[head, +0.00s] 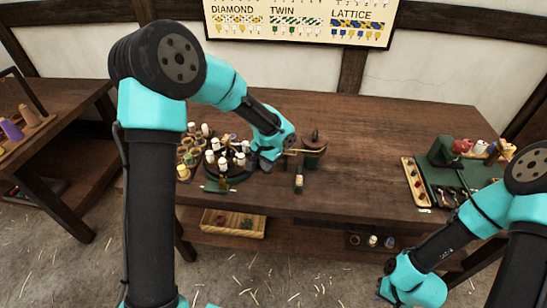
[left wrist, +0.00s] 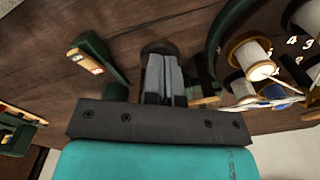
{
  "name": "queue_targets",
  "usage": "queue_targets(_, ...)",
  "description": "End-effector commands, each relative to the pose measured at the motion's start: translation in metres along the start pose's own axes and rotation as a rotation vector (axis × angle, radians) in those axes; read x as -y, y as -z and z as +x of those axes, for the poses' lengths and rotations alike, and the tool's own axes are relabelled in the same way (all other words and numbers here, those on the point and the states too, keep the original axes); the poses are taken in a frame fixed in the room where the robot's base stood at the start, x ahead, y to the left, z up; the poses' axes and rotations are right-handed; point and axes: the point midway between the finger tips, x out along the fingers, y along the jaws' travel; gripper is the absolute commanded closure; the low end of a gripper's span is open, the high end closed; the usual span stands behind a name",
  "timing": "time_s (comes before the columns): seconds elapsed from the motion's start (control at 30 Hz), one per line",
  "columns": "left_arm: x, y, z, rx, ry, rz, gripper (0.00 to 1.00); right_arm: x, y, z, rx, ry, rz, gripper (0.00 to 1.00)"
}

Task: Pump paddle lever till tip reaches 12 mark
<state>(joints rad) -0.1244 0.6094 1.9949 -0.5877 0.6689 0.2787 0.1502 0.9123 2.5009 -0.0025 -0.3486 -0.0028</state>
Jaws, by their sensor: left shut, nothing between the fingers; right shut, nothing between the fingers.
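My left gripper (head: 268,162) is at the right side of the round bobbin stand (head: 228,176), fingers together and empty. In the left wrist view its shut fingers (left wrist: 165,78) point at the dark table, with a dark round part behind them. A small upright post with a pale and red face (head: 298,184) stands to the gripper's lower right; it also shows in the left wrist view (left wrist: 88,62). I cannot clearly tell which part is the paddle lever, nor read a 12 mark. My right gripper (head: 388,289) is low at the bottom edge, away from the table top, shut.
White bobbins (head: 240,158) crowd the round stand. A peg tray (head: 416,182) and a green board with tools (head: 450,185) lie at right. The table middle (head: 360,160) is clear.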

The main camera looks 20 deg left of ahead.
Motion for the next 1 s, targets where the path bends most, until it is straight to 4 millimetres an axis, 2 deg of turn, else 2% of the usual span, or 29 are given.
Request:
queue_targets(0.3,0.000,0.001,-0.020,0.000,0.000,0.000,1.00,0.000,0.000,0.000,0.000,0.000,0.000,1.00)
queue_targets(1.0,0.000,0.001,-0.020,0.000,0.000,0.000,1.00,0.000,0.000,0.000,0.000,0.000,0.000,1.00)
